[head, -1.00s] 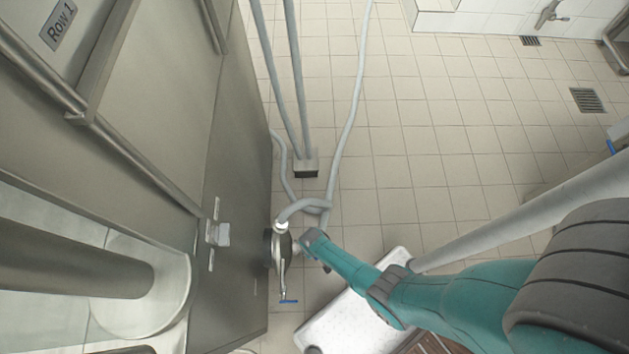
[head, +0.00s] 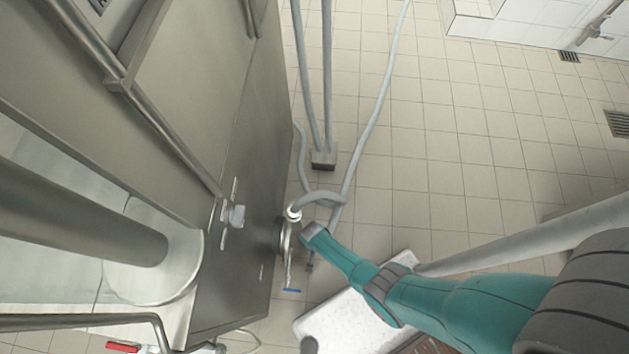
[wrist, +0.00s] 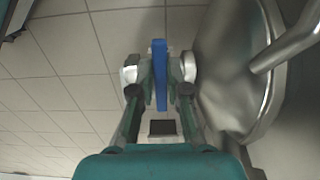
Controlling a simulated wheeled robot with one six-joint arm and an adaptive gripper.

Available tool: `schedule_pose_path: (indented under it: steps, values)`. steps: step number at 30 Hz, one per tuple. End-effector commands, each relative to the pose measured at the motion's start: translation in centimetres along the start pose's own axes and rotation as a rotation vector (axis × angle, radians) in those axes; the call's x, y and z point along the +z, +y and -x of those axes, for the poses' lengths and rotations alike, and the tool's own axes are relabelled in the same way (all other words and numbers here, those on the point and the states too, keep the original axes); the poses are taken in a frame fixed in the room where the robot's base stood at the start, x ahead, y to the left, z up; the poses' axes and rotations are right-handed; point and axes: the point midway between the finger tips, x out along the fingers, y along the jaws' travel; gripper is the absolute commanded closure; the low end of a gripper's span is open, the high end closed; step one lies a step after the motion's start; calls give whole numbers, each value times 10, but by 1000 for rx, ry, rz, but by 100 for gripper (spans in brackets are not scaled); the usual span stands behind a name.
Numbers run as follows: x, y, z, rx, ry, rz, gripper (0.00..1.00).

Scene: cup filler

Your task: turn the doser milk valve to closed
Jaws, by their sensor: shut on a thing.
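In the wrist view a blue valve lever (wrist: 160,80) stands between the two fingers of my gripper (wrist: 160,92). The fingers are shut on it from both sides. Light metal fittings show just outside both fingers. In the head view my teal arm reaches left to a round steel fitting (head: 284,236) on the machine's side; the finger contact is not clear there. A blue handle (head: 291,290) shows below that fitting; I cannot tell whether it is the same lever. No open or closed marking is legible.
A steel machine wall (head: 235,150) fills the left. A grey hose (head: 375,105) runs over the tiled floor (head: 460,160). A white platform (head: 345,325) lies under my arm. A red handle (head: 122,347) shows at bottom left. Curved steel (wrist: 235,75) is close right of the fingers.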

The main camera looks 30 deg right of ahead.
Motion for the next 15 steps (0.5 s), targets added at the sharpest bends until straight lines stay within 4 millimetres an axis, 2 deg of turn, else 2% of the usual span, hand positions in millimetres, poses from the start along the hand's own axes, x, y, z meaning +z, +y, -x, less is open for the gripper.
schedule_pose_path:
  steps: [13,14,15]
  values:
    - [0,0,0,-1,-1,-13,100]
    - [0,-1,0,-1,-1,-13,82]
    - [0,-1,0,-1,-1,-13,72]
